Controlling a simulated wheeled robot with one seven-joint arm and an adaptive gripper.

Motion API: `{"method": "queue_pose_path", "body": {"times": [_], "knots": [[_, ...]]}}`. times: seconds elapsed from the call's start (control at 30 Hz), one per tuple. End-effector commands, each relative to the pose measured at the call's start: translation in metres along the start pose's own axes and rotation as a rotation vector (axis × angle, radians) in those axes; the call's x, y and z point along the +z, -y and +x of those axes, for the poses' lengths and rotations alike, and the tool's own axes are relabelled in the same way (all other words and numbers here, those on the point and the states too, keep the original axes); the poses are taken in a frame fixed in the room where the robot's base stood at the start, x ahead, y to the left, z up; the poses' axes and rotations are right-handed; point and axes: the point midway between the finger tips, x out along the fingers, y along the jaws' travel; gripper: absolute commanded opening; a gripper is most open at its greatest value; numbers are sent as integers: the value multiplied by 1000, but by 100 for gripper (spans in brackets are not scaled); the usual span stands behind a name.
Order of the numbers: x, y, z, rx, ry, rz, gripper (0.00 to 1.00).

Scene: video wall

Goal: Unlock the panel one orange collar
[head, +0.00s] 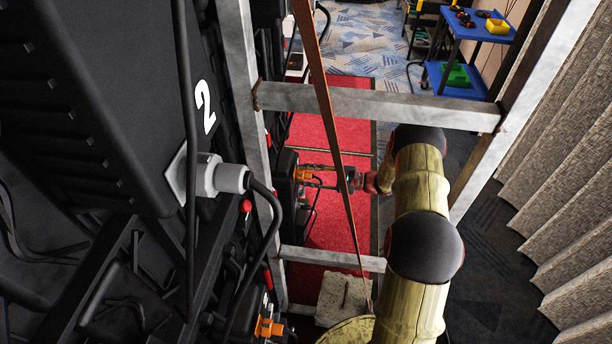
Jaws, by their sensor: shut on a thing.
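An orange collar (303,173) sits on the black back of a panel beyond the near upright of the metal frame. My gripper (314,176) reaches it from the right, its fingers pointing left. The fingers are shut on this collar; the contact is small and partly dark in the view. A second orange collar (268,327) shows at the bottom, lower on the black panel hardware, away from my gripper. No number one can be read; a black panel (85,100) at left bears a white 2.
A grey metal frame (385,104) surrounds my arm, with a thin brown diagonal brace (325,90) crossing in front. Grey plug and black cables (228,178) hang at left. Pleated curtain (560,180) lies right. A blue cart (470,45) stands at the back beyond a red mat (335,135).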

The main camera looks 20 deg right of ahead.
Motion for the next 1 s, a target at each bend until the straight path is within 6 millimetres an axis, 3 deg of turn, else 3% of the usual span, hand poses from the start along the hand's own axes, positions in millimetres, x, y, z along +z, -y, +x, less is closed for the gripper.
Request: {"method": "queue_pose_path", "body": {"times": [0.2, 0.23, 0.53, 0.87, 1.0], "knots": [[0, 0, 0, 0, -1, 0, 4], [0, 0, 0, 0, -1, 0, 31], [0, 0, 0, 0, 0, 0, 48], [0, 0, -2, 0, 0, 0, 48], [-1, 1, -17, -2, -2, 1, 48]]}}
